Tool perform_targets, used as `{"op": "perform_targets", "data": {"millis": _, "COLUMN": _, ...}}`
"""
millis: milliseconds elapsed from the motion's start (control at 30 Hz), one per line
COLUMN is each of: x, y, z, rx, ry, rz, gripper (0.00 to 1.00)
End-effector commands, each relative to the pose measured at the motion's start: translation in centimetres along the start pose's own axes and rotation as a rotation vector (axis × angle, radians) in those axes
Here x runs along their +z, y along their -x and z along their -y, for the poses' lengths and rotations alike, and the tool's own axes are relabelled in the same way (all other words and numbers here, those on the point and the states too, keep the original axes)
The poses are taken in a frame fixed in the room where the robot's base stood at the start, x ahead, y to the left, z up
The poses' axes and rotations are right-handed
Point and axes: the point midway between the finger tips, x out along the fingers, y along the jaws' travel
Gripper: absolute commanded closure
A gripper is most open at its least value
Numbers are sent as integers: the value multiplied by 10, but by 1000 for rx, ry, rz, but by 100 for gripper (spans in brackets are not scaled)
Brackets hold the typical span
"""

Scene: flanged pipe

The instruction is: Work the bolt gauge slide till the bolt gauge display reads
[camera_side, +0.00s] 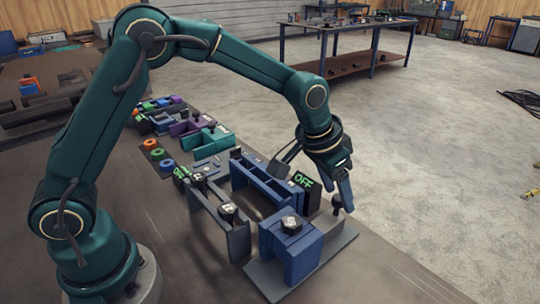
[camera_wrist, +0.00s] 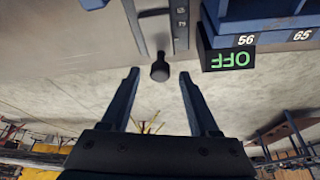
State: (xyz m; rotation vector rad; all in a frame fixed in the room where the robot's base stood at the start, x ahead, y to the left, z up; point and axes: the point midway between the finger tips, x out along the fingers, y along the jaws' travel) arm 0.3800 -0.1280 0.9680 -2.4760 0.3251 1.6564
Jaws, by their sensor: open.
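A black display box reading OFF in green letters (camera_side: 303,181) stands beside the blue rack; it shows upside down in the wrist view (camera_wrist: 230,60). A black knob on a short stem (camera_side: 337,203) sits just below my fingertips; in the wrist view the knob (camera_wrist: 160,70) lies between them. It looks like the gauge slide's handle, but I cannot tell for sure. My gripper (camera_side: 344,192) is open, with a finger on each side of the knob (camera_wrist: 157,78) and a visible gap to both.
A dark marked strip (camera_wrist: 181,22) stands close to the knob. A blue block with a numbered bolt (camera_side: 291,240) stands on a grey plate in front. A numbered rack (camera_side: 235,236) stands left of it. Coloured parts (camera_side: 190,125) lie farther back.

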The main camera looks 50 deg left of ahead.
Motion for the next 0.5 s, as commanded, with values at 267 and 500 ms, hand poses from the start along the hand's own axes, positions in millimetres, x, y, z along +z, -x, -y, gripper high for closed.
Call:
{"op": "perform_targets", "data": {"millis": 267, "x": 0, "y": -6, "z": 0, "rx": 0, "ry": 0, "rz": -1, "gripper": 38}}
{"op": "perform_targets", "data": {"millis": 500, "x": 0, "y": -6, "z": 0, "rx": 0, "ry": 0, "rz": -1, "gripper": 100}}
